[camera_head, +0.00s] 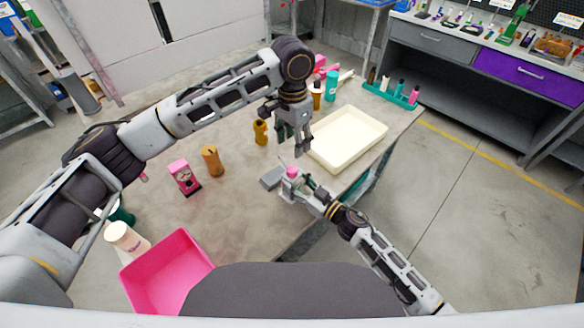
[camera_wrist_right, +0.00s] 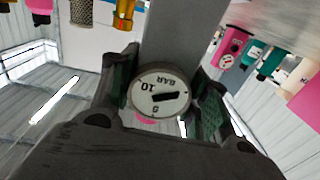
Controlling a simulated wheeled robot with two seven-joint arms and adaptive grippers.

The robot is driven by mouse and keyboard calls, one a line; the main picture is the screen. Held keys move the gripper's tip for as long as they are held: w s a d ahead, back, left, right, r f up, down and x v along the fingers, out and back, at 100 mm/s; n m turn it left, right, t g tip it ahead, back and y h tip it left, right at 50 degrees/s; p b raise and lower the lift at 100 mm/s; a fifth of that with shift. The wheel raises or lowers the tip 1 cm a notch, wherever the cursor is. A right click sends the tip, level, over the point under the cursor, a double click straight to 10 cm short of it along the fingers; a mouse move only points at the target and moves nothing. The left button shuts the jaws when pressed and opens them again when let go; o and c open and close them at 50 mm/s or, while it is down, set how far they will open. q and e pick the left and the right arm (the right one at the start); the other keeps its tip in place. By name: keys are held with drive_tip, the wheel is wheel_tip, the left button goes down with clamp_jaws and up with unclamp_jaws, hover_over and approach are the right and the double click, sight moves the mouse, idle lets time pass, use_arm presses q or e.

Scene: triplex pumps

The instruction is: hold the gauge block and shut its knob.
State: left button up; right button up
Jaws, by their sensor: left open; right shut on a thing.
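The gauge block is a grey block (camera_head: 271,178) with a round white dial, which the right wrist view (camera_wrist_right: 160,97) shows close up, marked BAR. A pink knob (camera_head: 292,171) sits at the block in the head view; a sliver of pink also shows under the dial in the wrist view. My right gripper (camera_head: 289,187) is shut on the gauge block, with its fingers on both sides of the dial. My left gripper (camera_head: 295,147) is open and empty, pointing down just above and behind the pink knob, apart from it.
A cream tray (camera_head: 347,139) stands right of my left gripper. A pink bin (camera_head: 167,273) is at the front left. A teal rack (camera_head: 391,94) is at the back.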

sight(292, 169)
use_arm(q)
drive_tip(key=n, duration=1)
drive_tip(key=shift+a, duration=0.2)
drive_tip(key=shift+f, duration=0.1)
idle(0.4)
drive_tip(key=shift+f, duration=5.95)
drive_tip(key=c, duration=1)
drive_tip(key=shift+c, duration=0.2)
